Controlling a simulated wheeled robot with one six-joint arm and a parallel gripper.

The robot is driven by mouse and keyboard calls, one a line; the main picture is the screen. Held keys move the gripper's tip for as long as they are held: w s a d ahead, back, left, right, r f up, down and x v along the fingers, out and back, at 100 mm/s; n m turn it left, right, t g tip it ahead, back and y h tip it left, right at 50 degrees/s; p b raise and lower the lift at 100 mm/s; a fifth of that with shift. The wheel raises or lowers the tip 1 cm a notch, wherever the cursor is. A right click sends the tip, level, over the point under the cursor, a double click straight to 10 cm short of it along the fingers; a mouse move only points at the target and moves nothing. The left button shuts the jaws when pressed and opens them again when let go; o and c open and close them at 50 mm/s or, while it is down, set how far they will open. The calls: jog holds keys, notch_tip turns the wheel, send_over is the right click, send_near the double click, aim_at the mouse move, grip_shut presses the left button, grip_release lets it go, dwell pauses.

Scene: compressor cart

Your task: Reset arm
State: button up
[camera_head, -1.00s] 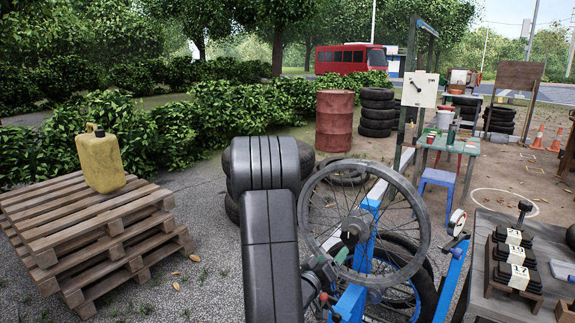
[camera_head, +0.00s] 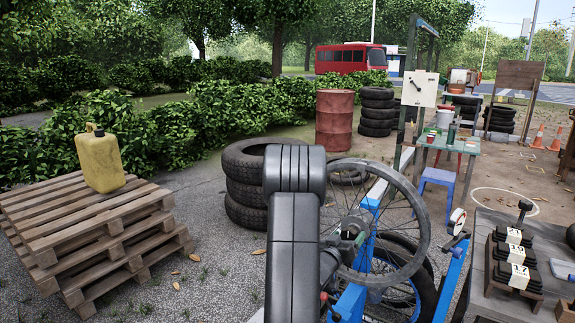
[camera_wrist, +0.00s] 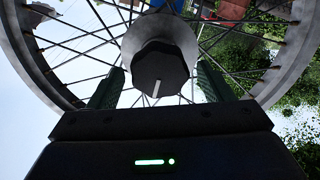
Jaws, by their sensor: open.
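My gripper (camera_wrist: 160,92) shows in the wrist view with its two dark green fingers apart, one on each side of the dark hub end (camera_wrist: 160,68) of a spoked wheel. The hub lies between or just beyond the fingers; I cannot tell whether either finger touches it. In the head view my arm (camera_head: 293,230) stands upright in front, and it hides part of the scene behind it. The spoked wheel (camera_head: 424,222) is just right of my arm, beside a blue frame (camera_head: 452,280). My gripper's fingertips are not clear in the head view.
Stacked tyres (camera_head: 243,195) stand behind my arm on the left. A wooden pallet stack (camera_head: 60,225) carries a yellow canister (camera_head: 100,160). A table (camera_head: 545,240) with black weights (camera_head: 512,265) is at the right.

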jog(key=shift+m, duration=1.2)
jog(key=shift+s+m, duration=0.15)
jog(key=shift+m, duration=0.15)
jog(key=v, duration=1.5)
jog(key=shift+y, duration=0.3)
jog(key=shift+r, duration=0.2)
